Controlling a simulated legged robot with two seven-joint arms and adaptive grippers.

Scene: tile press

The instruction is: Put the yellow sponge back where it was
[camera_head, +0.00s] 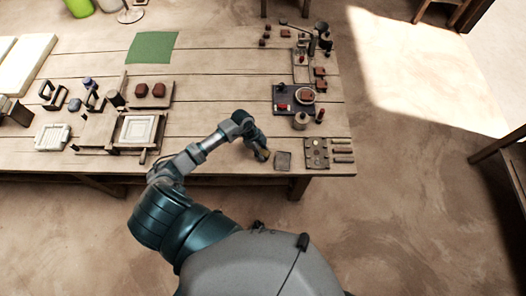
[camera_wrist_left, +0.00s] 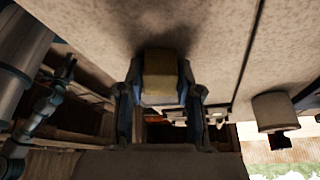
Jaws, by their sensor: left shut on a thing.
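The yellow sponge (camera_wrist_left: 160,75) is a small dull-yellow block between the two fingers of my left gripper (camera_wrist_left: 158,100) in the left wrist view. The gripper is shut on it, with a finger on either side. The head view shows my left gripper (camera_head: 262,156) low over the front part of the wooden table, beside a dark square plate (camera_head: 283,160). The sponge is mostly hidden by the gripper there. I cannot tell whether it touches the tabletop. My right gripper is not in view.
A board with round pieces (camera_head: 317,153) lies right of the plate at the table's corner. A dark tray (camera_head: 283,107) and small pot (camera_head: 301,121) stand behind. A wooden frame with a white tile (camera_head: 139,131) is at left. The table's middle is clear near the green sheet (camera_head: 152,47).

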